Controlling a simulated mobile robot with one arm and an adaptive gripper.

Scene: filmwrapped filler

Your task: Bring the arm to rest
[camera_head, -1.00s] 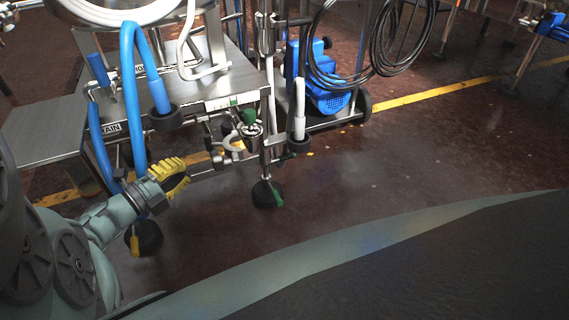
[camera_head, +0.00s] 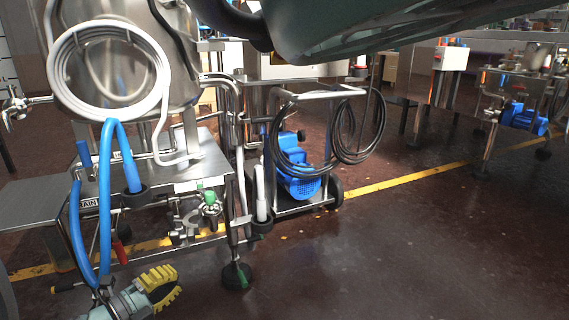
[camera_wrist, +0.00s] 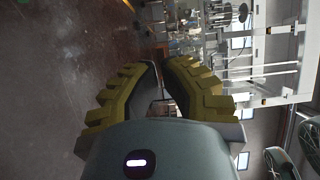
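My gripper (camera_head: 176,286), with yellow ribbed fingers, is at the lower left of the head view, in front of the steel equipment cart. In the wrist view my gripper (camera_wrist: 159,66) shows both fingers, with a narrow gap between their tips. I see nothing held in that gap. My arm behind the gripper is mostly cut off by the bottom edge of the head view.
A steel cart (camera_head: 35,203) with blue hoses (camera_head: 104,185) and a coiled white hose (camera_head: 66,75) stands close to the gripper. A blue pump (camera_head: 300,183) stands beyond it. Open dark floor (camera_head: 400,255) lies to the right, crossed by a yellow line (camera_head: 385,184).

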